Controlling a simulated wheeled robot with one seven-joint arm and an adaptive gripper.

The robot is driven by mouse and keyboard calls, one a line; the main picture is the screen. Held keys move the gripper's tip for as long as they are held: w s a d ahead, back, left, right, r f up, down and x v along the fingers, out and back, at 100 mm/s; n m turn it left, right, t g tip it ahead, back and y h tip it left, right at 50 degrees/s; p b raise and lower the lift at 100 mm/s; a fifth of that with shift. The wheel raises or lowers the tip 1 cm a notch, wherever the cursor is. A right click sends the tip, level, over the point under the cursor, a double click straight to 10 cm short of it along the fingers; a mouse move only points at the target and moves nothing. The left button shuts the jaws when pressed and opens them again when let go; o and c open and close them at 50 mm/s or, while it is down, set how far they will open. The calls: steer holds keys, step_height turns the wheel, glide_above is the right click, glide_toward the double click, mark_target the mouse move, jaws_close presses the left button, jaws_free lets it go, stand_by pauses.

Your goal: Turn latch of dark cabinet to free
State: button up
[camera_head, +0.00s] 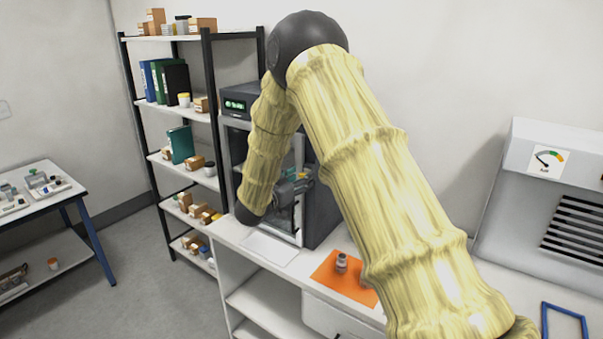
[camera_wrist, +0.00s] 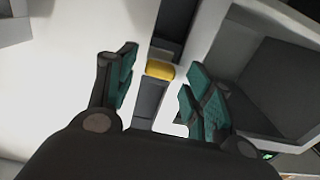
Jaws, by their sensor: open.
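The dark cabinet (camera_head: 324,208) stands on the white bench in the head view, partly hidden behind my arm. It has a small green-lit display at its top and a light-framed front. My gripper (camera_head: 292,188) is in front of the cabinet's front, with its fingers apart. In the wrist view my gripper (camera_wrist: 160,76) is open, with teal pads on both sides. A yellow piece that looks like the latch (camera_wrist: 160,70) lies between the fingertips, on a dark strip. Gaps show at its sides, and I cannot tell whether a finger touches it.
An orange mat (camera_head: 328,272) with a small grey weight (camera_head: 341,263) lies on the bench right of the cabinet. A white sheet (camera_head: 270,248) lies before it. A shelf rack (camera_head: 215,120) with boxes and binders stands to the left. A pale hood (camera_head: 520,190) is at right.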

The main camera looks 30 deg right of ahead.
steer(key=shift+w+d, duration=0.25)
steer(key=shift+d, duration=0.4)
steer(key=shift+c, duration=0.4)
steer(key=c, duration=0.9)
steer(key=shift+c, duration=0.2)
steer(key=shift+f+m+b, duration=0.2)
steer(key=shift+m+b, duration=0.1)
steer(key=shift+b, duration=0.3)
steer(key=m+b, duration=0.8)
steer(key=b, duration=0.5)
steer(key=m+b, duration=0.9)
steer(key=b, duration=0.5)
steer(key=shift+s+f+b, duration=0.15)
steer(key=shift+f+b, duration=0.05)
steer(key=shift+b, duration=0.1)
steer(key=shift+r, duration=0.1)
